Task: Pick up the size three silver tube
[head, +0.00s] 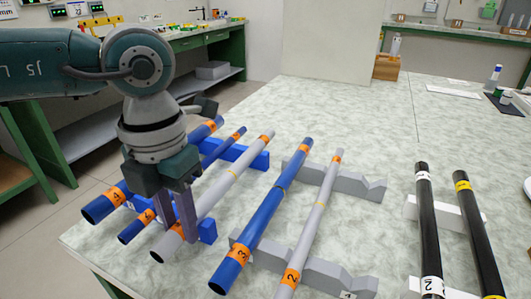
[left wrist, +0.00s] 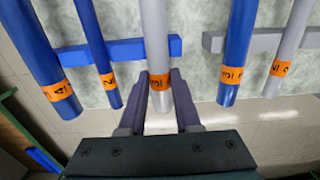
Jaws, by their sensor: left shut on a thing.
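The silver tube with an orange label that reads 3 (left wrist: 160,82) runs straight away between my left gripper's fingers in the left wrist view. In the head view this silver tube (head: 221,187) lies slanted across the blue holders, to the right of two blue tubes. My left gripper (head: 180,213) points down over the tube's near part and is shut on it, with one purple finger on each side. Its fingers also show in the left wrist view (left wrist: 160,102). I cannot tell whether the tube still touches its holders. My right gripper is not in view.
A narrow blue tube (head: 222,147) lies close left of the held tube. A blue tube (head: 265,215) and a thinner silver tube (head: 315,215) rest on grey holders (head: 340,180) to the right. Two black tubes (head: 429,230) lie farther right. The table behind is mostly clear.

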